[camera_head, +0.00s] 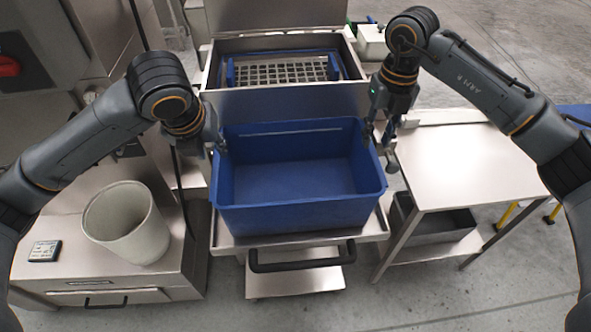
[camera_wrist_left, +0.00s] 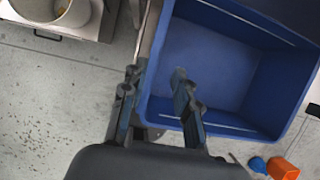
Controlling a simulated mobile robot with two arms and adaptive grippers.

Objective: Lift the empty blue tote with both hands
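The blue tote (camera_head: 290,215) stands upright and empty on a metal cart (camera_head: 300,240). The tote's left wall also shows in the left wrist view (camera_wrist_left: 158,60). My left gripper (camera_head: 216,147) is at the left wall. In the left wrist view, my left gripper (camera_wrist_left: 155,92) is open, one finger inside the tote and one outside, with the rim between them. My right gripper (camera_head: 380,148) is at the right wall, fingers apart, one on the inner side and one on the outer side. Whether its fingers touch the wall cannot be told.
A metal bin with a grate (camera_head: 285,72) stands behind the tote. A steel side table (camera_head: 465,165) is at the right. A pale bucket (camera_head: 125,225) stands on a low cabinet (camera_head: 180,265) at the left. A black handle (camera_head: 300,262) is at the cart's front. Floor is clear in front.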

